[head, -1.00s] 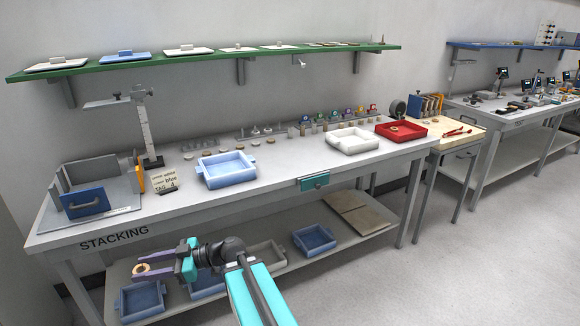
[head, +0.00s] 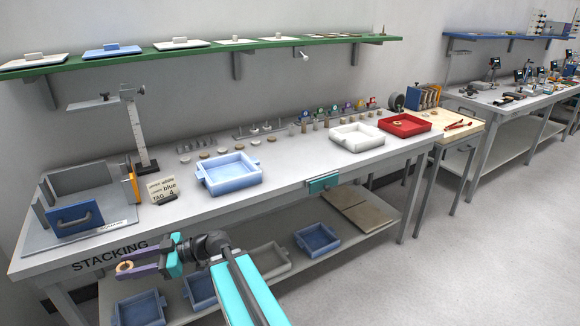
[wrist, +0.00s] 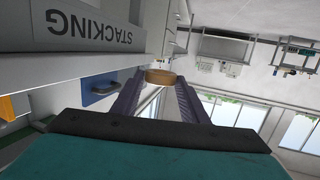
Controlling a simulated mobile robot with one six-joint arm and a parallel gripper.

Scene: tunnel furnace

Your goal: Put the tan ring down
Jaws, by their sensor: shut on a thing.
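My gripper (head: 134,268) is shut on the tan ring (head: 125,267) in the head view, at the lower left, in front of the STACKING table's (head: 240,213) front edge. In the wrist view the tan ring (wrist: 164,77) sits between the tips of the two purple-grey fingers of my gripper (wrist: 163,84). The ring is in the air, apart from the table. In the wrist view the table's front edge with the STACKING label (wrist: 88,30) is beside it on the upper left.
Small discs lie behind. Blue trays (head: 317,244) stand on the shelf below.

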